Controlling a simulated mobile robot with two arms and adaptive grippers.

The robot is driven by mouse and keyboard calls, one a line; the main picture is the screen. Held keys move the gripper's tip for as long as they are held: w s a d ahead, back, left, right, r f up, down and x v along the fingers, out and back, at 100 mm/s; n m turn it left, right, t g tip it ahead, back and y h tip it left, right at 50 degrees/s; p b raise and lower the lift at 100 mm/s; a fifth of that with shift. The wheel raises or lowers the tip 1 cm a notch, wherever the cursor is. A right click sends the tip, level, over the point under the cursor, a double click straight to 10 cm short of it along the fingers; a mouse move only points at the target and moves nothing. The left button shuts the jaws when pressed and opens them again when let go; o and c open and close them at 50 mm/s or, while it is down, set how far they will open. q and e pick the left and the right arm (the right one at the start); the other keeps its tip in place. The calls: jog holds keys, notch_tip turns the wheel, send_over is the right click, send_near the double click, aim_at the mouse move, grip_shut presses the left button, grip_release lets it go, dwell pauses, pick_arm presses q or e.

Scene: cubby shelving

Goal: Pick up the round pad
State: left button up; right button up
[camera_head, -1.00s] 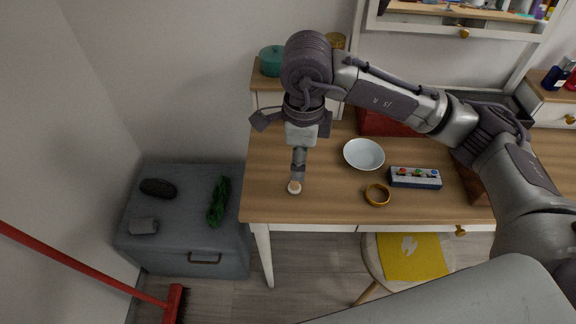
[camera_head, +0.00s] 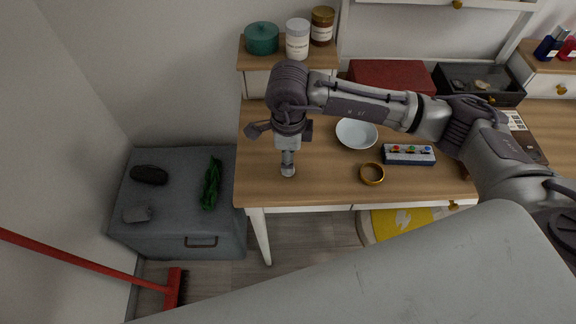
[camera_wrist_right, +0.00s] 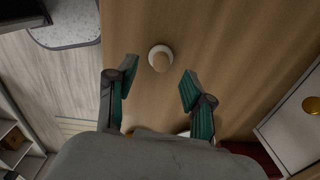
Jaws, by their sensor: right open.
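The round pad (camera_wrist_right: 160,57) shows in the right wrist view as a small pale disc with a tan middle, lying on the wooden table top. My right gripper (camera_wrist_right: 157,84) is open and empty, its two fingers spread with the pad just ahead of the gap between their tips. In the head view my right gripper (camera_head: 288,168) points down over the table's front left part, at the pad's place. It hides most or all of the pad there. I cannot tell how high the fingertips are above the table. My left gripper is not in view.
On the wooden table (camera_head: 330,185) a white bowl (camera_head: 357,133), a gold ring (camera_head: 371,174) and a box with coloured buttons (camera_head: 408,155) lie to the right of the gripper. Jars (camera_head: 298,40) stand on a raised shelf behind. A grey cabinet (camera_head: 180,215) stands at left.

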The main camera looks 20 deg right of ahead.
notch_tip(320, 180, down, 3)
jog(key=shift+w+r, duration=0.1)
jog(key=shift+r, duration=0.1)
jog(key=shift+f, duration=0.35)
jog(key=shift+c, duration=0.2)
jog(key=c, duration=0.9)
jog(key=shift+c, duration=0.2)
jog(key=shift+r, duration=0.5)
jog(key=r, duration=0.2)
jog(key=d+r, duration=0.1)
jog(key=shift+s+r+b, duration=0.3)
jog(key=shift+b, duration=0.1)
jog(key=s+d+r+b, duration=0.1)
jog(key=s+d+r, duration=0.5)
jog(key=s+d, duration=0.1)
jog(key=shift+s+r, duration=0.25)
jog(key=shift+s, duration=0.2)
